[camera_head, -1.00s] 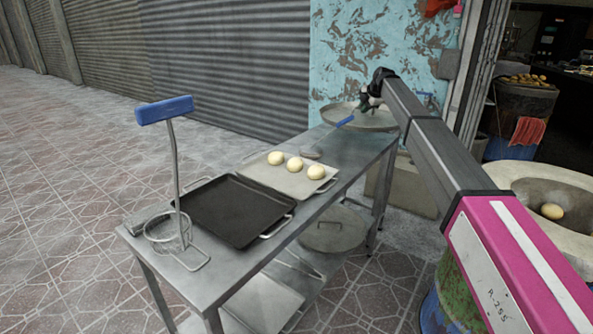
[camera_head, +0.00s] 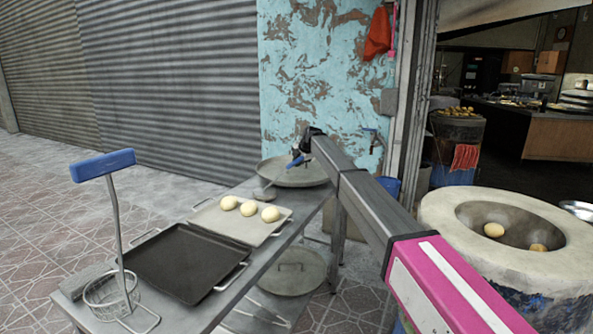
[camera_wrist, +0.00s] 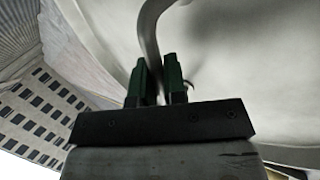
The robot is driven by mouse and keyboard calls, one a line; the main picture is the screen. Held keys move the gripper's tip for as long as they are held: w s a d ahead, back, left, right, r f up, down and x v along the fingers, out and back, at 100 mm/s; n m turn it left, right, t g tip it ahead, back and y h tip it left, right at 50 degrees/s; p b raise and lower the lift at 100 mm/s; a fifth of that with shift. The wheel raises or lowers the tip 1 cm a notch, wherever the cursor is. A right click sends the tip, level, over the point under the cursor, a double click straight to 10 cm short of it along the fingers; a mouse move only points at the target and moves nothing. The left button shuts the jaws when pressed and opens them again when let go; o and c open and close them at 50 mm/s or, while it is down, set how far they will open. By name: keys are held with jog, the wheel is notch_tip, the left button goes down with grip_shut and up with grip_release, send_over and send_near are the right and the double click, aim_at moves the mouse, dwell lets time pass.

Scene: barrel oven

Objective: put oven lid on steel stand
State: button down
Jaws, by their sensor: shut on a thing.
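The steel stand (camera_head: 262,262) is a long metal table with a lower shelf. A wide, round grey lid (camera_head: 315,175) is at its far end, under my gripper (camera_head: 301,150); I cannot tell whether it rests on the top or hangs just above it. In the wrist view my gripper (camera_wrist: 155,78) is shut on a curved metal rod, seemingly the handle of the oven lid (camera_wrist: 245,75), whose pale surface fills much of the view. The barrel oven (camera_head: 445,218) stands open at the right, with dough balls visible inside.
A dark tray (camera_head: 183,262) and a light tray (camera_head: 246,232) with three dough balls occupy the stand's top. A blue-handled wire tool (camera_head: 103,165) stands at the near end. A second round lid (camera_head: 290,283) with a loop handle is low under the stand. A blue tool handle (camera_head: 295,161) lies near my gripper.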

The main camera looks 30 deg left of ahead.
aim_at(296, 170)
jog(key=shift+f, duration=1.45)
jog(key=shift+f, duration=0.1)
jog(key=c, duration=1.2)
grip_release()
jog(key=shift+o, duration=0.2)
jog(key=v, duration=1.2)
